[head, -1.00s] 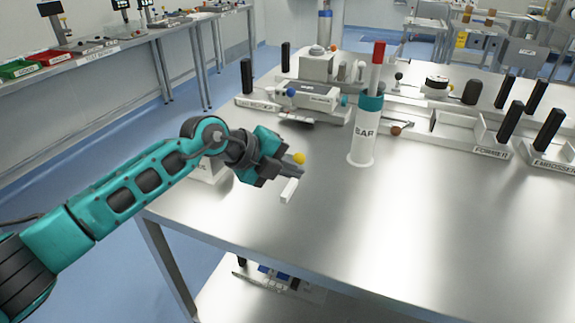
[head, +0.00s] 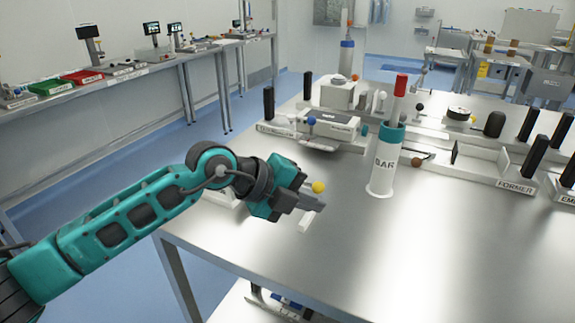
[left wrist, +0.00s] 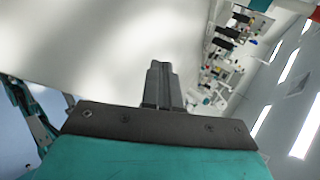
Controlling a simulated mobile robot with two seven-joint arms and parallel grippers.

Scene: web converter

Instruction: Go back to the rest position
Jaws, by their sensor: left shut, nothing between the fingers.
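My left gripper (head: 312,204) is in the head view above the near left corner of the steel table (head: 400,262). Its fingers are together with nothing between them, and they also show closed in the left wrist view (left wrist: 158,84). A yellow ball (head: 318,187) shows just behind the fingertips; I cannot tell what it sits on. A white block (head: 311,221) shows partly below the fingers. My right gripper is in neither view.
A white cylinder marked BAR (head: 383,176) with a red-topped rod stands right of the gripper. White machines (head: 327,124) line the table's back, and the former (head: 515,187) is at right. The front of the table is clear. A side bench (head: 100,85) runs along the left wall.

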